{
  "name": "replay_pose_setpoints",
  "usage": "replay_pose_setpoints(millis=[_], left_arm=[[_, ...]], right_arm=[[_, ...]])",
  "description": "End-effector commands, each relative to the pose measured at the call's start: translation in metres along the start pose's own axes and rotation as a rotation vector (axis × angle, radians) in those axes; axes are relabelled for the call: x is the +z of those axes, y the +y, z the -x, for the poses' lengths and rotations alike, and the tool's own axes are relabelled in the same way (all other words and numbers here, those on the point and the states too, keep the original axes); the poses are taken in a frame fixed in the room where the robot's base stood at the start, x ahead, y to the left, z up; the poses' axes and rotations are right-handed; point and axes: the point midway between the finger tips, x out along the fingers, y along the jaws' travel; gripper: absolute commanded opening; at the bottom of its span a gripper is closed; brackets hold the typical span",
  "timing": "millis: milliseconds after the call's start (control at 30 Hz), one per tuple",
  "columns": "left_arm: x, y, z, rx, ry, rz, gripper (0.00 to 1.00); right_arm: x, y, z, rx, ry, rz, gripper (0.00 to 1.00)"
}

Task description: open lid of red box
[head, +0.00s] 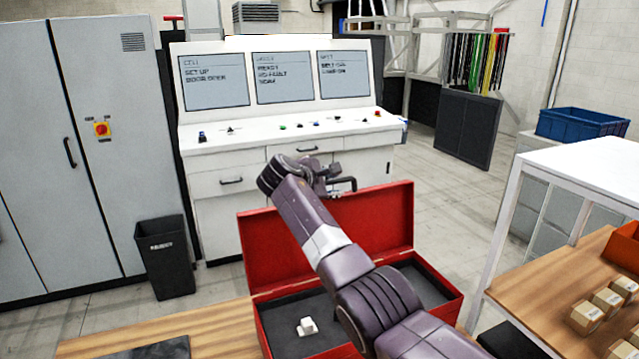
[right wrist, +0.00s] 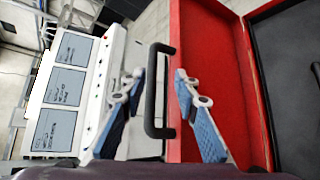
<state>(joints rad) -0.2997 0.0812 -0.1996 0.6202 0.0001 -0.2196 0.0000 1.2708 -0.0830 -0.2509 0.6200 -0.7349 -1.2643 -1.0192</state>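The red box (head: 262,338) stands on the wooden table with its lid (head: 268,240) raised and leaning back. The lid's red inner face also shows in the right wrist view (right wrist: 218,60). A black handle (right wrist: 160,92) sits at the lid's edge; in the head view (head: 345,184) it shows just past my gripper. My right gripper (head: 324,174) is at the lid's top edge, its arm crossing over the box. In the right wrist view the gripper (right wrist: 162,100) is open, with a finger on each side of the handle and visible gaps. My left gripper is out of view.
A small white block (head: 307,327) lies inside the box on its dark floor. A white control console (head: 290,135) stands behind the lid. A shelf with several small cartons (head: 586,317) is at right. A black bin (head: 166,262) stands at left.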

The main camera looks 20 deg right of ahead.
Motion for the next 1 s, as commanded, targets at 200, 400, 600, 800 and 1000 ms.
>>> replay_pose_setpoints(millis=[200,400,600,800,1000], left_arm=[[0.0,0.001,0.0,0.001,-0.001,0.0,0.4],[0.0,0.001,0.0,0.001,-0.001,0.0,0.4],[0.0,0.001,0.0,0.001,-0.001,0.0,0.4],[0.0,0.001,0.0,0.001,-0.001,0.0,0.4],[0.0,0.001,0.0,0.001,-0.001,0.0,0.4]], right_arm=[[-0.001,0.0,0.032,0.002,0.002,-0.001,0.29],[-0.001,-0.001,0.065,0.001,0.003,-0.001,0.29],[-0.001,0.0,0.089,0.001,0.001,0.001,0.29],[0.0,-0.001,0.095,-0.001,0.0,0.001,0.29],[0.0,-0.001,0.095,-0.001,0.0,0.001,0.29]])
